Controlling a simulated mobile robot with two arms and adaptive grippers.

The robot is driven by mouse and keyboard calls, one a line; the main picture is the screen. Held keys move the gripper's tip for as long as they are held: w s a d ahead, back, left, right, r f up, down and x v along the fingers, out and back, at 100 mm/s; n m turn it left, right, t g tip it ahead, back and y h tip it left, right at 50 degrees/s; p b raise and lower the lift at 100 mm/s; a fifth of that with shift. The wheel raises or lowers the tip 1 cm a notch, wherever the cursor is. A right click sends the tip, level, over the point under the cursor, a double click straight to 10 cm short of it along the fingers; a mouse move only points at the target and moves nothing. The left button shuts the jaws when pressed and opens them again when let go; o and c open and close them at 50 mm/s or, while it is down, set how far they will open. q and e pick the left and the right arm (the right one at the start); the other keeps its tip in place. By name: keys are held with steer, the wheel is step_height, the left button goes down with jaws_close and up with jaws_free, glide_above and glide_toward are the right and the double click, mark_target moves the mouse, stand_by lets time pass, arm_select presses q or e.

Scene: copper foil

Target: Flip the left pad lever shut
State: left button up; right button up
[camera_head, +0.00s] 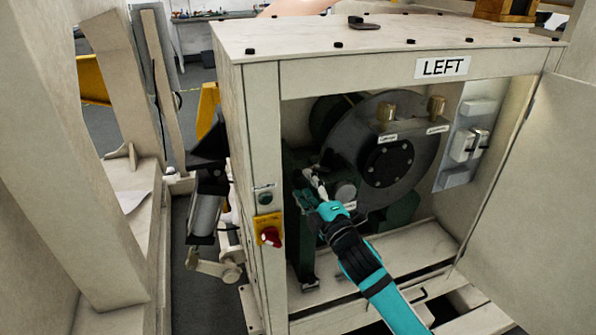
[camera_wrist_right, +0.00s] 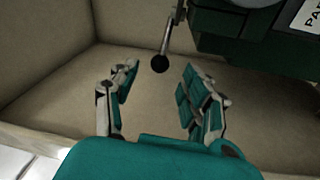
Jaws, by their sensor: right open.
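The pad lever (camera_wrist_right: 169,35) shows in the right wrist view as a thin metal rod with a black ball knob (camera_wrist_right: 160,64) at its lower end. It hangs beside a dark green block with a partly cut-off label (camera_wrist_right: 309,14). My right gripper (camera_wrist_right: 158,82) is open, its fingers on either side of the knob in the picture; I see no contact. In the head view my right gripper (camera_head: 311,182) reaches into the cabinet marked LEFT, in front of the green mount and left of the grey disc (camera_head: 428,150). The lever is not clear there. My left gripper is not in view.
The cabinet's wooden frame (camera_head: 262,120) surrounds the opening, with a red knob on a yellow plate (camera_head: 268,228) on its left post. An open door panel (camera_head: 540,185) stands at right. A switch box (camera_head: 464,145) is on the right inner wall.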

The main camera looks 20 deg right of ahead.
mark_target(300, 177)
steer(key=w, duration=0.4)
steer(key=shift+w+a+r, duration=0.2)
steer(key=shift+a+r, duration=0.05)
steer(key=shift+a, duration=0.1)
steer(key=shift+w, duration=0.45)
steer(key=shift+c, duration=0.7)
jaws_close()
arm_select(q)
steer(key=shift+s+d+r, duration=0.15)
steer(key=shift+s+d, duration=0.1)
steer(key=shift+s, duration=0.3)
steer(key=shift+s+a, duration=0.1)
arm_select(e)
steer(key=shift+w+a+f, duration=0.1)
steer(key=shift+w+f, duration=0.05)
